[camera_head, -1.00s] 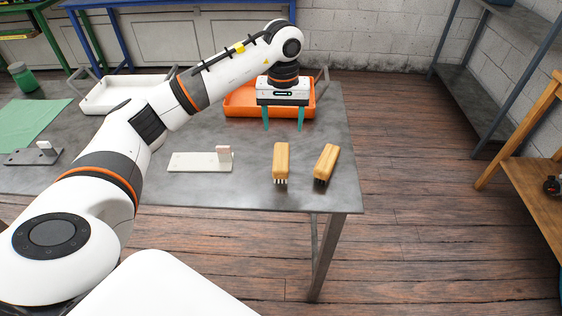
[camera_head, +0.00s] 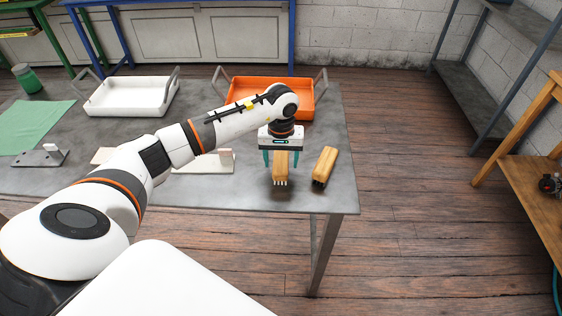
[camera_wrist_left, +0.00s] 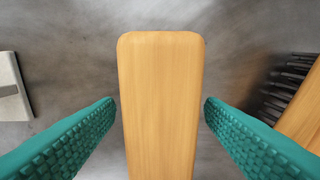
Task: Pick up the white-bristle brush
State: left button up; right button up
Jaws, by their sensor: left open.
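The white-bristle brush (camera_head: 281,169) lies on the grey table near its front right edge, its wooden block up and pale bristles at the near end. My left gripper (camera_head: 281,160) is open above it, one teal finger on each side. In the left wrist view, the wooden block (camera_wrist_left: 160,105) runs between the two fingers (camera_wrist_left: 160,110), with a gap on both sides. A second brush with dark bristles (camera_head: 325,166) lies just to the right; its dark bristles (camera_wrist_left: 285,88) show at the right of the wrist view. My right gripper is not in view.
An orange tray (camera_head: 312,103) and a white tray (camera_head: 92,103) stand at the back. A pale plate with an upright block (camera_head: 205,165) lies left of the brushes. A green cloth (camera_head: 30,122) and a grey bracket (camera_head: 38,158) are further left.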

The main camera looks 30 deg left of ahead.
aim_at(281, 157)
pick_arm(q)
jog(key=c, duration=1.1)
notch_tip(281, 157, up, 9)
jog(key=shift+w+f+b, duration=0.1)
jog(key=shift+b, duration=1.05)
jog(key=shift+r, duration=0.65)
